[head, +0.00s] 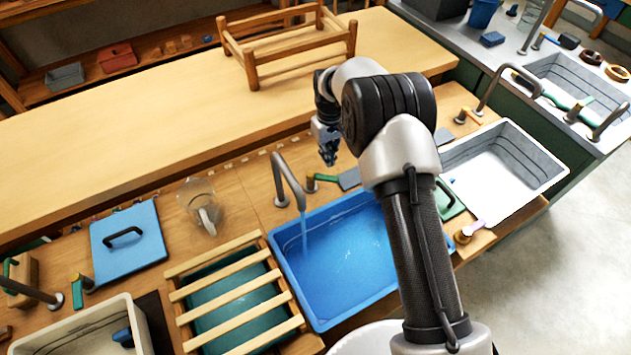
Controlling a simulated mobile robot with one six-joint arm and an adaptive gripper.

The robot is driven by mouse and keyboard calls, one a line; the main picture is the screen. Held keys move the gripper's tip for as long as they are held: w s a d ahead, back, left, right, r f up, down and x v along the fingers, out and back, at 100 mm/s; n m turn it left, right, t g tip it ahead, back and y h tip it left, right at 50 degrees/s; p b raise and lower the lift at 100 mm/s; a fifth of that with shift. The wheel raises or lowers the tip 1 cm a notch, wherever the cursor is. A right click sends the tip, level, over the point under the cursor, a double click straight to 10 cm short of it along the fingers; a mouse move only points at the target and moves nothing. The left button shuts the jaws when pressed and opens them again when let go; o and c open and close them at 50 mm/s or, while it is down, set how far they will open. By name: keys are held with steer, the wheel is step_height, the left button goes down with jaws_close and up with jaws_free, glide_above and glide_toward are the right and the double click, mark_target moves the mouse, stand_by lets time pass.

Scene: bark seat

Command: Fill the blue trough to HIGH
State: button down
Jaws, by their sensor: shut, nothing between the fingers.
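The blue trough (333,276) is set in the wooden bench at the middle of the head view. Water runs from the curved grey tap (289,183) into its left side, and water covers its floor. I cannot make out a HIGH mark or the exact water level. A tap handle with a green lever (325,178) and a brass-coloured base stands just right of the spout. My gripper (331,160) is shut and empty, above the bench behind the trough, near the green lever and apart from it. My arm hides the trough's right part.
A slatted wooden rack (238,297) covers a green trough on the left. A clear jug (199,205) and a blue lid (128,240) stand beyond it. A white trough (503,172) is at right. A wooden frame (284,45) stands on the long table behind.

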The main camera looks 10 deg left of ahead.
steer(key=shift+f+b, duration=1.15)
steer(key=shift+f, duration=0.8)
stand_by(6.0)
